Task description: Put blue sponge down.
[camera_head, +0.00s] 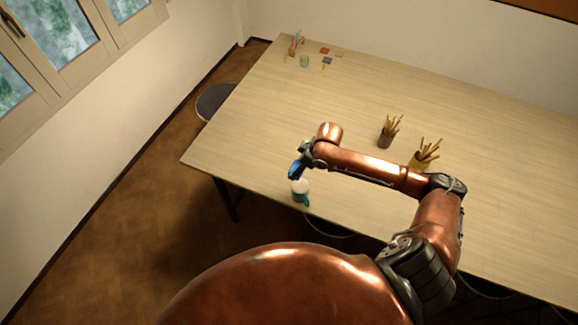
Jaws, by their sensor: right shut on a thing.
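The blue sponge (294,170) is held in my right gripper (297,168), which is shut on it. The gripper is over the near part of the table (250,120), left of the middle of the view. The sponge seems to be a little above the tabletop, but I cannot tell the exact gap. A small white and teal container (300,190) stands just below the sponge in the picture, near the table's front edge. My left gripper is not in view.
Two pots of wooden tools, one dark (384,140) and one yellowish (417,162), stand behind my right arm. Several small items, including a greenish cup (304,61), sit at the far left corner. The table's left and middle are clear. A dark stool (214,100) stands at the left.

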